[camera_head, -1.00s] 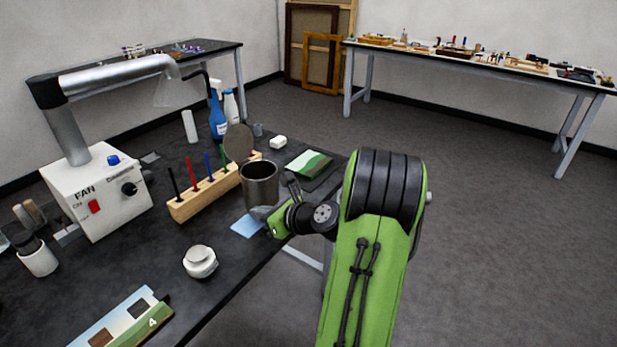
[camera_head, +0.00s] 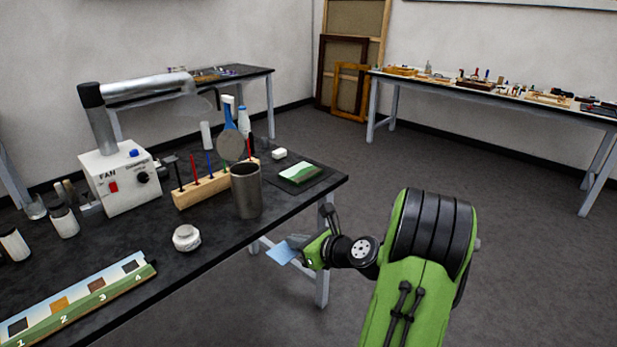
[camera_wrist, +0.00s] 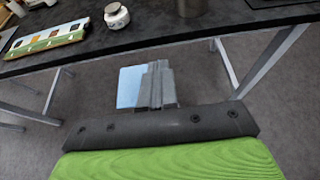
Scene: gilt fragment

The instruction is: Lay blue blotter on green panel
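The blue blotter (camera_head: 282,252) is a thin light-blue sheet. My gripper (camera_head: 299,243) is shut on it and holds it out past the table's front edge, over the floor. In the wrist view the blotter (camera_wrist: 128,86) sticks out left of the closed grey fingers (camera_wrist: 157,70), which cover part of it. A small panel with a green and white painted surface (camera_head: 298,172) lies on a dark mat at the right end of the table, apart from and beyond my gripper.
A metal cup (camera_head: 246,192) and a white lidded jar (camera_head: 186,238) stand near the table's front edge. Behind the cup are a wooden tool rack (camera_head: 200,192) and a white block (camera_head: 279,154). A long numbered strip (camera_head: 70,305) lies front left. The fan box (camera_head: 120,180) stands at left.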

